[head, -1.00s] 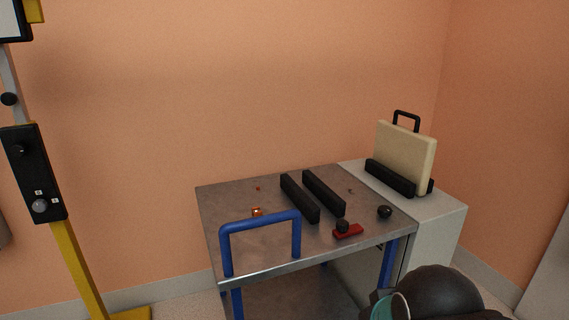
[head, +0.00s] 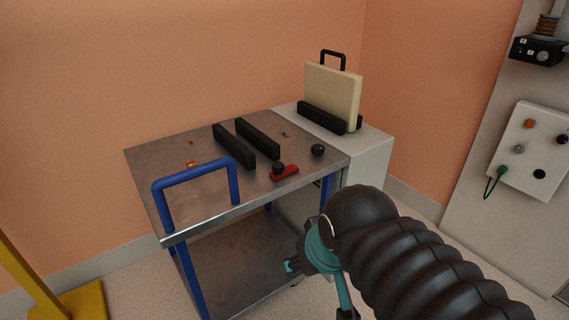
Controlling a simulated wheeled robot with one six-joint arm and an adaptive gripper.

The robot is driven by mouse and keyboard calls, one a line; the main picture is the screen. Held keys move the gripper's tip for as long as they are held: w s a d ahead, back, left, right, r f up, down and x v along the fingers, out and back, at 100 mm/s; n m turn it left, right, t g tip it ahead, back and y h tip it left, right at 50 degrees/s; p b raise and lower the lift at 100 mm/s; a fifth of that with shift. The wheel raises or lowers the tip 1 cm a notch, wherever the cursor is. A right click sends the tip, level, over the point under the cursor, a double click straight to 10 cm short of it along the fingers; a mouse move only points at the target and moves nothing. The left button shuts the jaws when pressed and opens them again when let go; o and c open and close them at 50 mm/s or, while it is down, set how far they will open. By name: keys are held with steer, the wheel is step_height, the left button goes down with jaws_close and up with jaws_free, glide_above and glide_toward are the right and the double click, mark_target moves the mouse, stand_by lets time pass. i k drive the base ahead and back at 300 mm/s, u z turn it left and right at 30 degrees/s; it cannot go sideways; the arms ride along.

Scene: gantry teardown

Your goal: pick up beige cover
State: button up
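The beige cover (head: 331,92) is a flat panel with a black handle (head: 333,58) on top. It stands upright between black rails (head: 321,118) on a white cabinet (head: 367,144) right of the cart. My gripper (head: 291,267) shows only in part at the end of my dark ribbed arm, low in front of the cart and well apart from the cover. Its fingers are too small and hidden to tell whether they are open or shut.
A metal cart (head: 165,152) with a blue push handle (head: 196,168) stands left of the cabinet. On its top are two black bars (head: 234,146), a red piece with a black knob (head: 285,172), a black ball knob (head: 318,150) and small orange bits. A wall panel (head: 531,148) with a green cable is at right.

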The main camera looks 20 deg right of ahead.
mark_target(335, 91)
steer(key=u, duration=0.3)
steer(key=k, duration=0.3)
steer(key=z, duration=1.05)
steer(key=i, duration=0.9)
steer(key=u, duration=0.15)
